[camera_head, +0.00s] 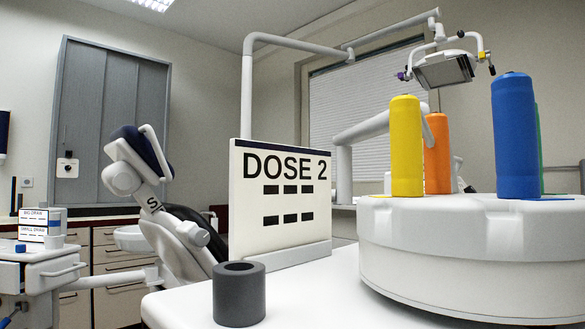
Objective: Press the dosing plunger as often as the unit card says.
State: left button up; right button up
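The unit card (281,236) is a white upright panel on the counter, with a dark top edge. It reads "DOSE 2" above two rows of black bars. To its right stands a wide, round white unit (470,236). On top of it are a yellow cylinder (406,148), an orange cylinder (437,155), a blue cylinder (516,140) and a mostly hidden green one (538,150). I cannot tell which part is the dosing plunger. Neither of my grippers shows in the head view.
A short dark grey cylinder (239,302) with a hole in its top stands in front of the card. The white counter (310,300) is bare between it and the round unit. A dental chair, cabinet and overhead lamp are in the background.

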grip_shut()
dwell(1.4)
